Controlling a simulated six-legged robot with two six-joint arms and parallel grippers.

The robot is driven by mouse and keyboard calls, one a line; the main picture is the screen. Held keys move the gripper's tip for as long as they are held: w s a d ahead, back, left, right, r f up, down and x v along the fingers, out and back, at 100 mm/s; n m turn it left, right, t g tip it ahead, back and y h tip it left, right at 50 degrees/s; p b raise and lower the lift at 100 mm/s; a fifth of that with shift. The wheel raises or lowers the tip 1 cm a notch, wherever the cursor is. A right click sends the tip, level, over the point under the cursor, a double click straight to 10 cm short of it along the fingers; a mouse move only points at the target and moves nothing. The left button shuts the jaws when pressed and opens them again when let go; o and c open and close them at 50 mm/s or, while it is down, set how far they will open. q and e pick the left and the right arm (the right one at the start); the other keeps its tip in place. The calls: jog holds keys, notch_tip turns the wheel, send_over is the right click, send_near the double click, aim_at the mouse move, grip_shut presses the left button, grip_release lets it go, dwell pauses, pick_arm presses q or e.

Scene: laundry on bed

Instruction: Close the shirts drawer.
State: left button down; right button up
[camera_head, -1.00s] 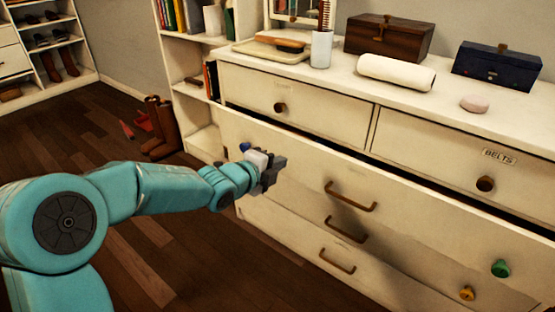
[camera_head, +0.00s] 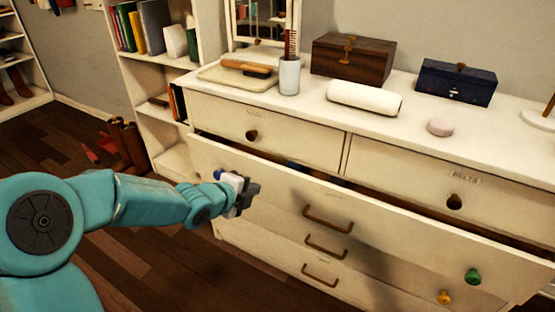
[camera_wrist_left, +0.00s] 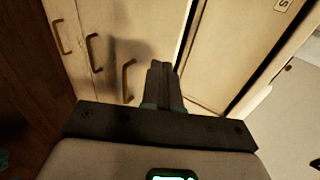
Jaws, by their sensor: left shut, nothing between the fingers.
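A wide cream drawer (camera_head: 390,222) below the two top drawers stands partly open, with a dark gap along its top edge. My right gripper is out of view.
The top right drawer (camera_head: 425,186) is labelled BELTS and shut, as is the top left drawer (camera_head: 270,133). A bookshelf (camera_head: 150,75) stands left; boots (camera_head: 128,145) lie on the floor. Boxes and a white roll (camera_head: 364,98) sit on top.

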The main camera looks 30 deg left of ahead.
pick_arm(q)
notch_tip(320, 180, up, 2)
jog(key=a+p, duration=0.1)
jog(key=a, duration=0.1)
jog(key=b, duration=0.2)
send_near(272, 169)
notch_tip(272, 169, down, 3)
jog(key=shift+n+y, duration=0.3)
jog(key=w, duration=0.4)
jog(key=shift+w+d+p, duration=0.2)
jog(key=shift+d+p, duration=0.2)
jog(key=shift+w, duration=0.5)
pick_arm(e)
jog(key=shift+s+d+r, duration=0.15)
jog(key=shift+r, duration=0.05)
